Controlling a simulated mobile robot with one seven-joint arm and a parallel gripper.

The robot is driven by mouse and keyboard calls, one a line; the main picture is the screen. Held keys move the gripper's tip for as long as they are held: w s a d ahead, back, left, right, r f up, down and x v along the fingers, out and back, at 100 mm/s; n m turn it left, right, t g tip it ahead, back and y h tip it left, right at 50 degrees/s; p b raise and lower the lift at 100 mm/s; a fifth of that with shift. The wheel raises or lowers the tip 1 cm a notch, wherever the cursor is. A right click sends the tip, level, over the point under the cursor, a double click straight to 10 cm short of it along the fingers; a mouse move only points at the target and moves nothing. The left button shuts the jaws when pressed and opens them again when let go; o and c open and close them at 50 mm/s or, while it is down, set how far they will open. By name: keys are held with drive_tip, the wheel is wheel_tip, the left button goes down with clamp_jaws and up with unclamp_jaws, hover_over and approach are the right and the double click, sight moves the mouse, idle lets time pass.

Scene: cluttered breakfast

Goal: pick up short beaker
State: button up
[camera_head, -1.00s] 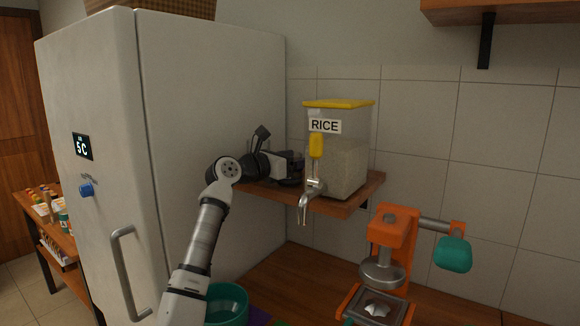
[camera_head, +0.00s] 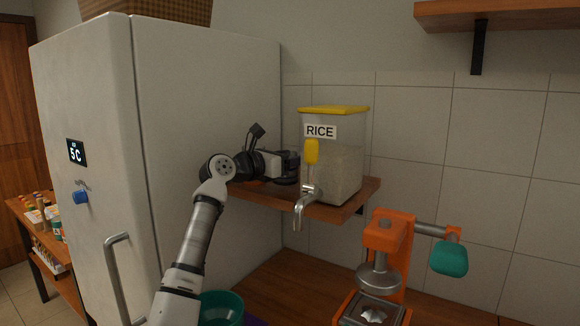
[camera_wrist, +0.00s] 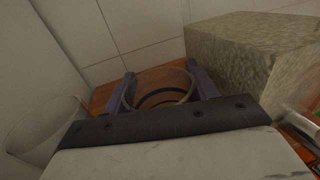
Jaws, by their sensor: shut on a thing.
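The short beaker (camera_wrist: 161,88) is a clear, round glass vessel in the wrist view. It stands between the two dark fingers of my gripper (camera_wrist: 165,84), which are shut on it from both sides. The wooden shelf (camera_wrist: 102,98) shows around and through it. In the head view my gripper (camera_head: 290,167) is over the shelf, just left of the rice dispenser (camera_head: 340,165). The beaker cannot be made out clearly there. I cannot tell whether its base touches the shelf.
Another clear glass vessel (camera_wrist: 42,135) shows at the left of the wrist view. The fridge (camera_head: 215,120) is close on the left, and the tiled wall is behind. An orange press (camera_head: 385,240) and a teal container (camera_head: 222,308) are on the counter below.

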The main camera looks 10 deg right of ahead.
wheel_tip(320, 180, up, 18)
drive_tip(key=p, duration=0.1)
drive_tip(key=shift+r, duration=0.15)
drive_tip(key=shift+p, duration=0.3)
idle(1.2)
